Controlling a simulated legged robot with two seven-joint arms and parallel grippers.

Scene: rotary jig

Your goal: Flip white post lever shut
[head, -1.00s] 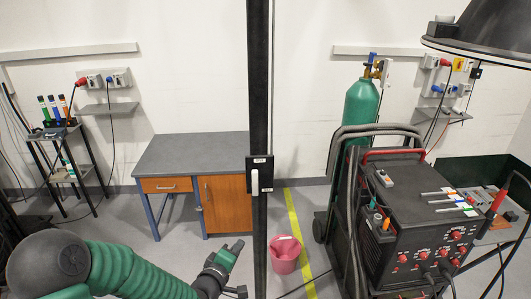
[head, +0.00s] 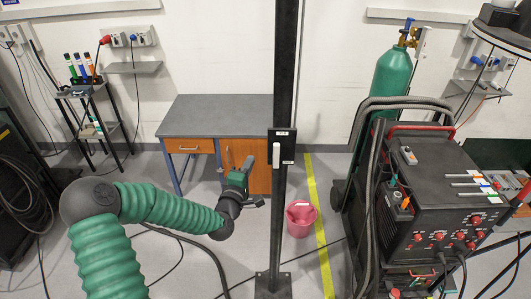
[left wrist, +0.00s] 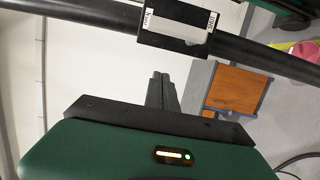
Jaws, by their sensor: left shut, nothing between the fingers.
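A dark upright post (head: 285,70) carries a black box (head: 288,148) with a white lever (head: 277,153) on its front. The lever stands upright along the box in the head view. In the left wrist view the post (left wrist: 75,10) crosses the top, with the box (left wrist: 178,44) and the pale lever (left wrist: 178,18) on it. My left gripper (head: 249,164) is shut and empty, just left of the lever and apart from it in the head view. Its fingers (left wrist: 161,88) point towards the box in the left wrist view. My right gripper is not in view.
A desk (head: 215,115) with an orange drawer and door stands behind my left gripper. A pink bucket (head: 300,218) sits right of the post. A black welding cart (head: 440,200) and a green gas cylinder (head: 392,80) stand at the right.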

